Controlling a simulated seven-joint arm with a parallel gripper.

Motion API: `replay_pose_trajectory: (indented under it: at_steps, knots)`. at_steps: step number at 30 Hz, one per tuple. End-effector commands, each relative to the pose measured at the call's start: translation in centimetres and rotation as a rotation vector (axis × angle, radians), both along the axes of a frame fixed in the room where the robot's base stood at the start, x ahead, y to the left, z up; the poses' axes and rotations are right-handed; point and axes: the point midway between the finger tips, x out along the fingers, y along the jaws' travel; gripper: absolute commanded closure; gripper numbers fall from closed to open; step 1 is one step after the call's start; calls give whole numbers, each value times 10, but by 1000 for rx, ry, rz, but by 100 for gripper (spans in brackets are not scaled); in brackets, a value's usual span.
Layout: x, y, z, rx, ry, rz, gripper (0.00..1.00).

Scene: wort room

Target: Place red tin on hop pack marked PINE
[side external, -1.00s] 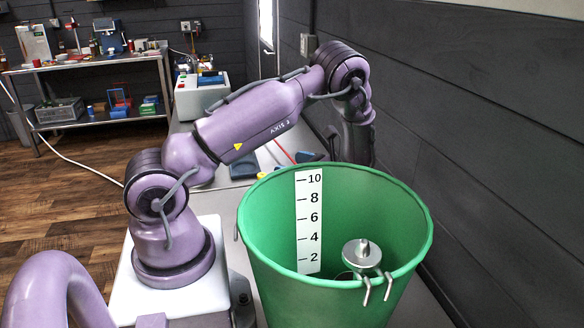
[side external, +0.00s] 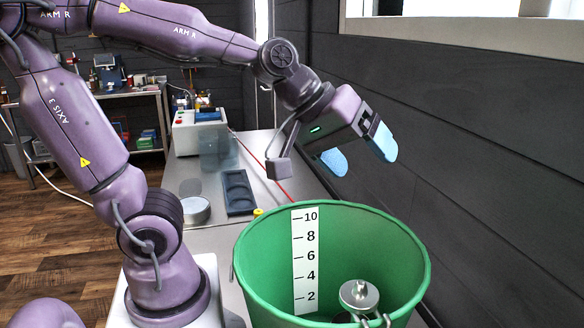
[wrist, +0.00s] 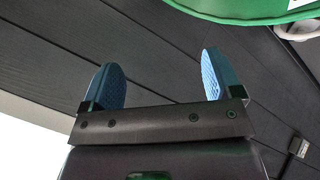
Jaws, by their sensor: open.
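I cannot make out the red tin or the hop pack marked PINE in either view. My gripper (side external: 359,152) is raised beyond the green bucket, near the dark wall. Its two blue-padded fingers are apart with nothing between them. In the wrist view my gripper (wrist: 164,82) is open and empty against the dark wall boards. The inside of the bucket is only partly visible, and the bucket and my arm hide parts of the bench.
The tall green bucket (side external: 375,240), with a number scale, stands in front; its rim also shows in the wrist view (wrist: 235,14). A metal lidded piece (side external: 359,295) is at its near side. A dark tray (side external: 237,192) and a round grey dish (side external: 195,210) lie on the bench.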

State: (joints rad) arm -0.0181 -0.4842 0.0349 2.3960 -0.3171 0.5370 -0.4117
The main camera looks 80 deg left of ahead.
Motion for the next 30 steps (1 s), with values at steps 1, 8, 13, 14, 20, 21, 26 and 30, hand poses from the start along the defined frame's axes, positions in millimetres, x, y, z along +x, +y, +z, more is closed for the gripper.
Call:
replay_pose_trajectory:
  at_steps: [1, 8, 13, 14, 20, 21, 26, 30]
  knots:
    - [-23, -2, -1, 122, 22, -128, 15]
    - [-85, 9, -14, 488, 149, -487, 15]
    - [-93, 12, -16, 535, 171, -533, 15]
    - [-93, 12, -16, 534, 171, -532, 15]
    - [-92, 12, -16, 531, 170, -529, 15]
    - [-92, 12, -16, 531, 170, -529, 15]
    - [-92, 12, -16, 531, 170, -529, 15]
    - [-92, 12, -16, 531, 170, -529, 15]
